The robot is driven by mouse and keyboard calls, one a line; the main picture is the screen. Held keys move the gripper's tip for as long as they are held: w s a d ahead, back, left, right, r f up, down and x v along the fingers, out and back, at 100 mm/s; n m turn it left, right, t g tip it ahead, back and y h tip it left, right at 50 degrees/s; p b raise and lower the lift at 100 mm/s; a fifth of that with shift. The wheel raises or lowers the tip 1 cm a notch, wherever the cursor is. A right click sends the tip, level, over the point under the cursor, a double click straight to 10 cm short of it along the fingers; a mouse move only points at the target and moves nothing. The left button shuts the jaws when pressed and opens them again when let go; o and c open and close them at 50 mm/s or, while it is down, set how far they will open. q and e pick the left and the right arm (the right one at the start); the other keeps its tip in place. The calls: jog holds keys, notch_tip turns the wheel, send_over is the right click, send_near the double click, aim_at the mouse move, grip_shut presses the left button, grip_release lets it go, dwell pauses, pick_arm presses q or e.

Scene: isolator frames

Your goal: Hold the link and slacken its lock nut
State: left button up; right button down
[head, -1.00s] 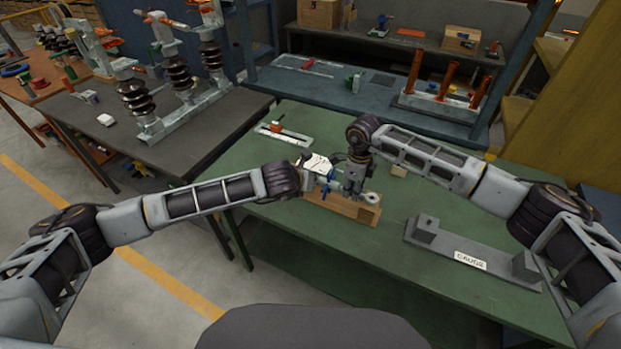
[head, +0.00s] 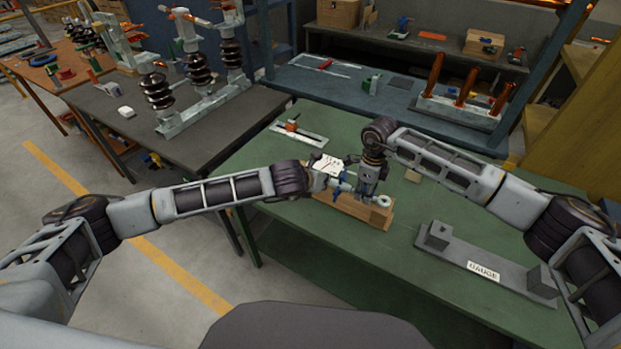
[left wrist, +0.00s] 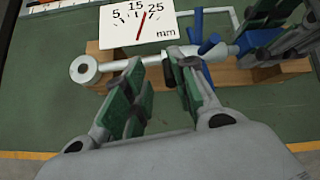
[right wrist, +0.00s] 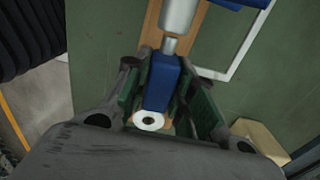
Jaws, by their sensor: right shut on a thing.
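The link (head: 383,201) is a pale rod with a ring eye, lying along a wooden block (left wrist: 105,72) on the green bench. The left wrist view shows its rod and an eye (left wrist: 83,69). My left gripper (left wrist: 158,78) is open, its green-padded fingers spaced along the near side of the rod. My right gripper (right wrist: 160,85) comes down from above and is shut on a blue section (right wrist: 162,75) of the link, beside a ring eye (right wrist: 150,121). A narrow grey neck (right wrist: 170,45) joins this to a wider cylinder. I cannot clearly pick out the lock nut.
A dial card (left wrist: 138,22) marked in mm stands behind the link. A grey gauge fixture (head: 484,265) labelled GAUGE lies at the right front. Blue posts (left wrist: 205,40) stand by the rod.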

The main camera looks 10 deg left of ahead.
pick_arm(q)
jog(key=d+v, duration=0.1)
jog(key=v, duration=0.9)
jog(key=shift+s+r, duration=0.3)
jog(key=shift+r, duration=0.05)
pick_arm(e)
jog(key=shift+d, duration=0.15)
pick_arm(q)
jog(key=shift+a, duration=0.15)
pick_arm(e)
jog(key=c, duration=1.2)
grip_release()
jog(key=shift+o, duration=0.2)
jog(key=shift+w, duration=0.1)
notch_tip(320, 180, up, 12)
jog(key=shift+f, duration=0.15)
